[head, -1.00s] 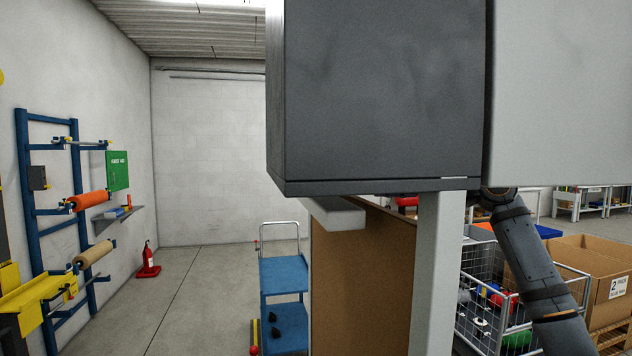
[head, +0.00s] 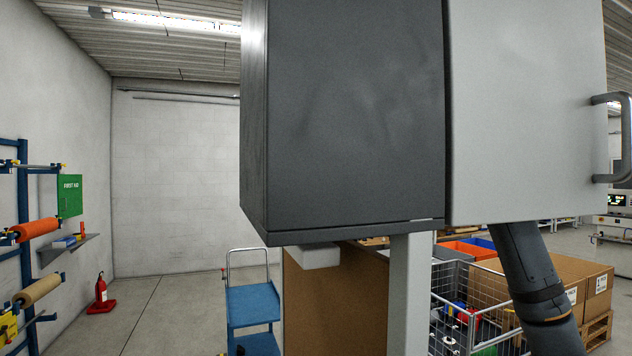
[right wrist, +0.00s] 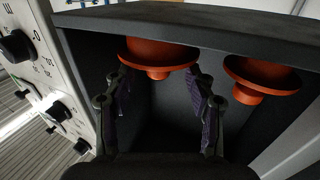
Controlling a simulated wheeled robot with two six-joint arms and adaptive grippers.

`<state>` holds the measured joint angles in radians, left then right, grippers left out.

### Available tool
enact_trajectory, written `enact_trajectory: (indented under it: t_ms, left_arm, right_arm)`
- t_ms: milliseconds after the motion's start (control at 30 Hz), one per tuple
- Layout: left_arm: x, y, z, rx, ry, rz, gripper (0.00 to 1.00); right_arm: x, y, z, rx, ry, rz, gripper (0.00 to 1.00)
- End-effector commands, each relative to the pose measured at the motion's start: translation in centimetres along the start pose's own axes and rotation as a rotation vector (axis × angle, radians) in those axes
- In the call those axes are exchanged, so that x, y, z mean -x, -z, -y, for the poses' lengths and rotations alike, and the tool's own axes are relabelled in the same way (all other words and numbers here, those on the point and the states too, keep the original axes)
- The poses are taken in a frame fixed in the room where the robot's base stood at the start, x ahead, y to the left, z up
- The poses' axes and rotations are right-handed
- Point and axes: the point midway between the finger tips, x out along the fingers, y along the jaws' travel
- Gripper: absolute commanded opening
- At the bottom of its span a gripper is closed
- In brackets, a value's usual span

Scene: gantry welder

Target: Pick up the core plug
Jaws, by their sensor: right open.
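Two orange-red core plugs show in the right wrist view, each with a wide round flange and a narrower stub. One core plug (right wrist: 158,52) is at top centre, the other core plug (right wrist: 262,78) to its right. Both lie against a dark board of the cabinet (right wrist: 190,17). My right gripper (right wrist: 157,80) is open, its fingers inside the cabinet on either side of the centre plug's stub. Whether they touch it I cannot tell. In the head view the cabinet (head: 345,120) hides this gripper and the plugs. My left gripper is not in view.
The cabinet's light grey door (head: 525,110), with a dark handle (head: 612,150), fills the upper right of the head view. Below are a grey post (head: 408,300), a wire cage (head: 475,310) and cardboard boxes (head: 590,285). A blue trolley (head: 252,305) stands left, beside open floor.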

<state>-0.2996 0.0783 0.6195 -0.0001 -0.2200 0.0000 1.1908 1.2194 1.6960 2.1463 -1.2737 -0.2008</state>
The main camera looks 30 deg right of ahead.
Motion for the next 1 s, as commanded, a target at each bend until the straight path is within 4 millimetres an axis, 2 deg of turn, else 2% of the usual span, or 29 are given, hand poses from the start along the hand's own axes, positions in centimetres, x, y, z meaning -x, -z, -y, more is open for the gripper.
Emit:
enact_trajectory:
  t_ms: [133, 300, 533, 933, 1000]
  left_arm:
    - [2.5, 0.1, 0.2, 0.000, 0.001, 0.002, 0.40]
    - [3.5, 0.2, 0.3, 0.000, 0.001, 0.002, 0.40]
    - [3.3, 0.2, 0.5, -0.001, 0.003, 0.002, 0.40]
    - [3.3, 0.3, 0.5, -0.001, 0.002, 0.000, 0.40]
    - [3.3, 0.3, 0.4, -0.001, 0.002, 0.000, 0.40]
  right_arm:
    - [-2.5, 0.8, -0.1, -0.002, 0.003, 0.004, 0.55]
    - [-4.7, 0.5, -0.1, -0.002, 0.002, 0.002, 0.55]
    - [-4.9, 0.2, -0.1, -0.001, 0.000, 0.000, 0.55]
    - [-4.9, 0.2, -0.1, -0.001, 0.000, 0.000, 0.02]
    - [-4.9, 0.2, -0.1, -0.001, 0.000, 0.000, 0.00]
